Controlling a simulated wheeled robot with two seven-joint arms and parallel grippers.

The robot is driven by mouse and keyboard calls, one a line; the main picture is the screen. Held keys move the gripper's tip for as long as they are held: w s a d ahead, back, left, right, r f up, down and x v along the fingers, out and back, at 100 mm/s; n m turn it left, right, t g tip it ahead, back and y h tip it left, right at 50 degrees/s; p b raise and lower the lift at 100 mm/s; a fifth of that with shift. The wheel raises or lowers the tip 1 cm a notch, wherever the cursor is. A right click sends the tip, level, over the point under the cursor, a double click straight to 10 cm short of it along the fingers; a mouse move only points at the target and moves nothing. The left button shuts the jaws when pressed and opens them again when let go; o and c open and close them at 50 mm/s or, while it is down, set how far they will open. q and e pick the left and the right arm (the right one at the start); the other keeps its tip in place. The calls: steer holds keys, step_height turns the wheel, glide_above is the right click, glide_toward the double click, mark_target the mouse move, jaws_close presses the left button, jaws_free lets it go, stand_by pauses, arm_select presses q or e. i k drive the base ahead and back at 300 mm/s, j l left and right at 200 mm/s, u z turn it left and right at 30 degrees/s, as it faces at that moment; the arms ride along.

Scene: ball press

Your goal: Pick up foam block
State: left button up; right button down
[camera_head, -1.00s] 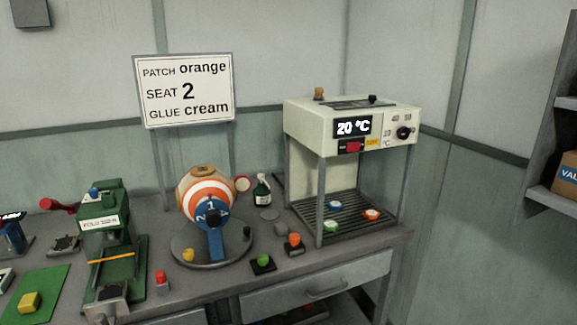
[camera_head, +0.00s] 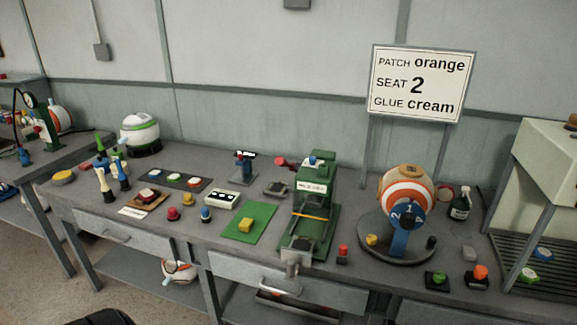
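No object in view is labelled as foam, so I cannot tell for sure which one is the foam block. Neither of my grippers shows in the head view, and nothing is seen touching either block.
A green press (camera_head: 312,205) stands right of the mat. A striped ball (camera_head: 402,182) sits in a blue holder on a turntable. A sign (camera_head: 420,84) reads orange, 2, cream. A cream heater (camera_head: 548,165) stands far right. Several small pieces crowd the bench's left part.

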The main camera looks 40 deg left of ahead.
mark_target(246, 224)
steer(key=u, duration=1.6)
steer(key=l, duration=0.15)
steer(key=i, duration=0.05)
